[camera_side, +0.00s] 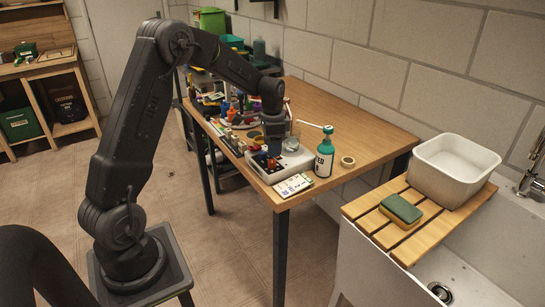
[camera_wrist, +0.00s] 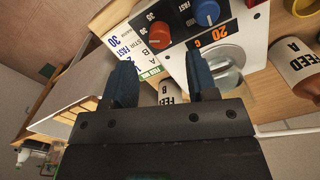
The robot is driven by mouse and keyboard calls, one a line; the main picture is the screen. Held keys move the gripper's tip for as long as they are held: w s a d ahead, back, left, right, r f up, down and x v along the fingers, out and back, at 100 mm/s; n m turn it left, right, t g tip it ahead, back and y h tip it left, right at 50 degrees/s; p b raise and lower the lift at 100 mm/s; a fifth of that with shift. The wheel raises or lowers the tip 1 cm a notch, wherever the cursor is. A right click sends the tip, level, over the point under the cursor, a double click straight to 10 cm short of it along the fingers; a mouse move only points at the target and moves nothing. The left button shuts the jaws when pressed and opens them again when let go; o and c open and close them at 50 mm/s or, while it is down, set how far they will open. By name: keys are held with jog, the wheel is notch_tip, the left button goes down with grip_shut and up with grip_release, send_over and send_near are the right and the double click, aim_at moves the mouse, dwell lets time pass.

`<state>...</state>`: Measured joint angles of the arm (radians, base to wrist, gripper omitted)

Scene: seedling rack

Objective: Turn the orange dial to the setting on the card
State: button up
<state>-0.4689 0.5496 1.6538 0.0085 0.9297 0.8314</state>
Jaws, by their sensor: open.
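A white control box (camera_wrist: 255,40) carries an orange-red dial (camera_wrist: 158,35), a blue dial (camera_wrist: 207,12) marked FAST and a large grey round part beside an orange 20 label. The number 30 is printed near the orange dial; its exact pointing is too small to tell. The card (camera_wrist: 122,48) lies beside the box, upside down in the wrist view, with 30, FAST and A, B lines partly legible. My gripper (camera_wrist: 161,82) is open and empty, its dark blue fingers apart near the box. In the side view my gripper (camera_side: 274,140) is over the box (camera_side: 262,165).
Several small coloured items crowd the table to the left. White FEED A (camera_wrist: 294,62) and FEED B containers show near the box. The wooden table's (camera_side: 380,135) right part is clear.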

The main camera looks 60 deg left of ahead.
aim_at(273, 161)
notch_tip(273, 161, up, 8)
jog(key=shift+r, duration=0.2)
jog(key=s+d+r+n+t, duration=0.1)
jog(key=s+d+r+t, duration=0.1)
jog(key=s+d+r, duration=0.4)
jog(key=s+d+r+n+t, duration=0.1)
jog(key=s+d+r, duration=0.2)
jog(key=s+d, duration=0.35)
jog(key=s+d+f+n+t, duration=0.2)
jog(key=s+d, duration=0.7)
jog(key=s, duration=0.2)
jog(key=shift+d+t, duration=0.15)
jog(key=shift+t, duration=0.15)
